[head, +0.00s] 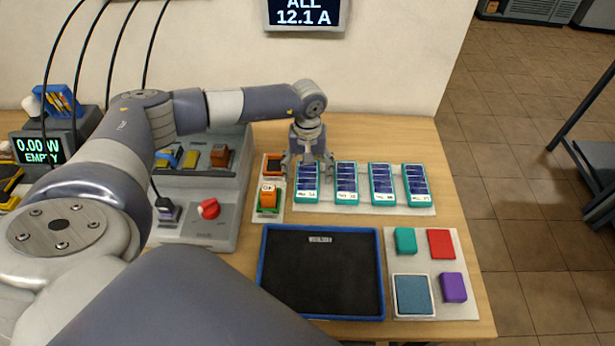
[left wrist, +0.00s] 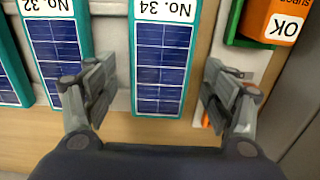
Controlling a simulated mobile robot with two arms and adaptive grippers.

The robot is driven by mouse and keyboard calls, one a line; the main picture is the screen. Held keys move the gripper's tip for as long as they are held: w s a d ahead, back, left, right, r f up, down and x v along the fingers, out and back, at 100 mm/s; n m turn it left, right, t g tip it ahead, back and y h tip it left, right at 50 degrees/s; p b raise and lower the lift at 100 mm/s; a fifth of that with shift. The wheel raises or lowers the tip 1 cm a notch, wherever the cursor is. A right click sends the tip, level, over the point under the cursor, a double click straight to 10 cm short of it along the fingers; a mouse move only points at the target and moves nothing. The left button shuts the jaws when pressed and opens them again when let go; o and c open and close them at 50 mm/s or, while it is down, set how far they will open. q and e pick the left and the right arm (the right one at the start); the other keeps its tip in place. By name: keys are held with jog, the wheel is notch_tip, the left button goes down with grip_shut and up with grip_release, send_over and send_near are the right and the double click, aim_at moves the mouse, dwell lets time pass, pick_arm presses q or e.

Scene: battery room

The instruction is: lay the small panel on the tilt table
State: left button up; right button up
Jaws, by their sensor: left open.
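Several small blue-celled panels with teal frames stand in a row on a pale strip (head: 420,211) in the head view. The leftmost small panel (head: 307,185) is under my left gripper (head: 308,160). In the left wrist view, the panel marked No. 34 (left wrist: 162,65) lies between the two open fingers of my left gripper (left wrist: 160,95), with a gap on each side. The panel marked No. 32 (left wrist: 55,45) lies beside it. I cannot surely pick out the tilt table; my left arm hides part of the left side. My right gripper is not in view.
An orange block marked OK (head: 268,195) in a green holder stands close left of the panels. A grey console with a red knob (head: 208,209), a blue-rimmed black tray (head: 320,270) and a board of coloured pads (head: 433,268) share the table. A display (head: 42,150) reads 0.00 W EMPTY.

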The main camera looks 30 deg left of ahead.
pick_arm(q)
jog(key=c, duration=1.3)
jog(key=shift+c, duration=0.3)
